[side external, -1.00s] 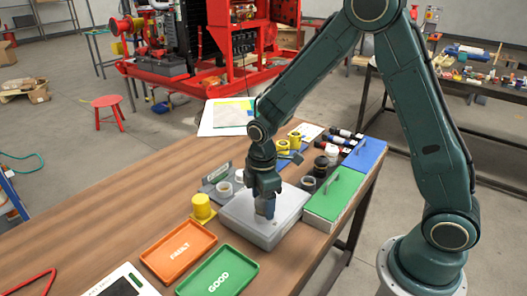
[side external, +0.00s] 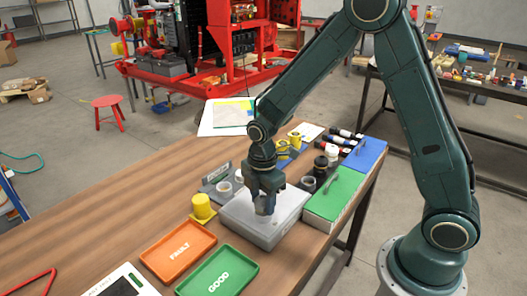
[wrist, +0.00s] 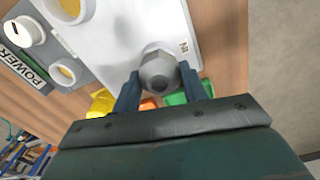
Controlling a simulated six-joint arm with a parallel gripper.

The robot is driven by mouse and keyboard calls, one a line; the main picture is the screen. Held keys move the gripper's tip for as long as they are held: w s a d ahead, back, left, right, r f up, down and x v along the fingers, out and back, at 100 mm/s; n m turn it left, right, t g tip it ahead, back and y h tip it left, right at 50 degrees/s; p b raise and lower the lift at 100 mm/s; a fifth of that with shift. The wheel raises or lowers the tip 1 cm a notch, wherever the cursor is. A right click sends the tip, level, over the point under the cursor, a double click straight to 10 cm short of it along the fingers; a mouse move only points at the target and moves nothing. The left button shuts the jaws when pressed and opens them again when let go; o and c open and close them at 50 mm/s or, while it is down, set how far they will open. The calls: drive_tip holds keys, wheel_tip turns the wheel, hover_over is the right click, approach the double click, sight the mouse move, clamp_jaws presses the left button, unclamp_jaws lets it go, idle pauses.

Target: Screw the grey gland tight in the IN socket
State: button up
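The grey gland (wrist: 158,72) is a hexagonal piece with a rounded end. It stands on the light grey box (wrist: 112,28), beside the letters "IN" (wrist: 184,46) in the wrist view. My gripper (wrist: 160,80) has one finger on each side of the gland, and both fingertips appear to touch it. The side external view shows my gripper (side external: 265,205) pointing down over the box (side external: 240,219), with a little grey of the gland between the fingers. The gland hides the IN socket, so how deep it sits cannot be seen.
An orange FAULT tray (side external: 150,262) and a green GOOD tray (side external: 207,286) lie in front of the box. A yellow part (side external: 202,206) stands to its left. Green (side external: 334,195) and blue (side external: 366,153) lidded cases are at right.

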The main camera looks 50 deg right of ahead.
drive_tip(key=shift+m, duration=2.3)
drive_tip(key=shift+m, duration=2.3)
drive_tip(key=o, duration=1)
drive_tip(key=shift+o, duration=0.2)
